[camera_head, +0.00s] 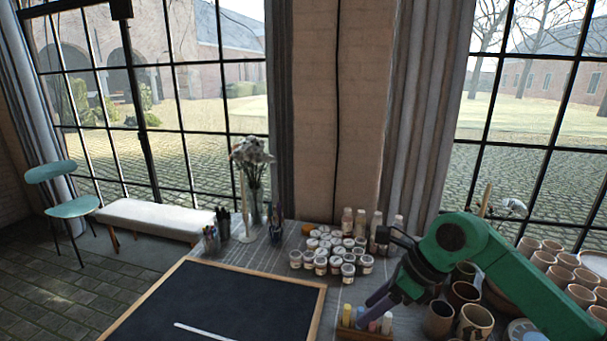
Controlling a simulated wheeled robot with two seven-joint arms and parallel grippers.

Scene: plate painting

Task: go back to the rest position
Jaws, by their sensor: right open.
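My right arm, green and dark, reaches in from the right edge in the head view. Its gripper (374,272) is open and empty, with one dark finger high and one greyish-purple finger low. It hangs over the table, right of the group of small white-lidded jars and just above the wooden holder with coloured bottles. The lower finger is close to the bottles; I cannot tell whether it touches them. My left gripper is not in view.
A wood-framed dark board (220,300) with a white stick (205,333) lies at front centre. White-lidded jars (335,262), a wooden holder (372,336) with coloured bottles, and brown cups (438,318) crowd the right. A flower vase (253,190) and pen cups (211,240) stand behind.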

